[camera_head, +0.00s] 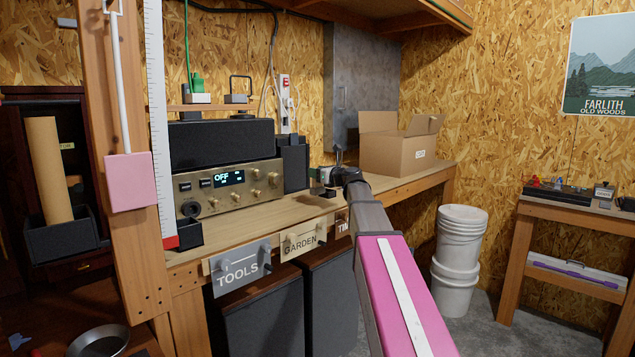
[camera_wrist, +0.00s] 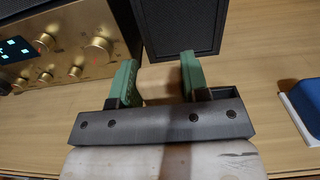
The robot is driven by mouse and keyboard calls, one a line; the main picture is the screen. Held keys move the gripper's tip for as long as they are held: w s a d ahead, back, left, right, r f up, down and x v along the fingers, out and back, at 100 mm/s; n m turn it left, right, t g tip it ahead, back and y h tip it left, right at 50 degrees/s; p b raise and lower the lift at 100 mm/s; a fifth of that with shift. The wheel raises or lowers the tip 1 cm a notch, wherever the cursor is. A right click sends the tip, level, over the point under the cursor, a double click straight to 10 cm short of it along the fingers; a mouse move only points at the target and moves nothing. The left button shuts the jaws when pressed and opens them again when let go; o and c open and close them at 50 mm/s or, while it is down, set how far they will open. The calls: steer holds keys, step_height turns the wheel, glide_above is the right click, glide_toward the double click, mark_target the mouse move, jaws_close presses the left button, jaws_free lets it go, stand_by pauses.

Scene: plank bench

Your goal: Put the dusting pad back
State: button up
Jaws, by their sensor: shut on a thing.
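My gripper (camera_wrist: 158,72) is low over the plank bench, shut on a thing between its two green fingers. I take it to be the dusting pad, but its outline is hard to tell from the bench top in the wrist view. In the head view my gripper (camera_head: 325,175) is at the far end of my arm, right of the small black speaker, and the held thing is too small to make out.
The bench (camera_head: 285,208) carries a brass-fronted amplifier (camera_head: 228,188), a black speaker (camera_head: 293,163) and an open cardboard box (camera_head: 398,148). A blue thing with a white edge (camera_wrist: 306,108) lies right of my gripper. A pink square (camera_head: 130,182) hangs on the post.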

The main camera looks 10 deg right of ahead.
steer(key=shift+f, duration=1.65)
steer(key=o, duration=0.9)
steer(key=shift+o, duration=0.2)
steer(key=v, duration=1.2)
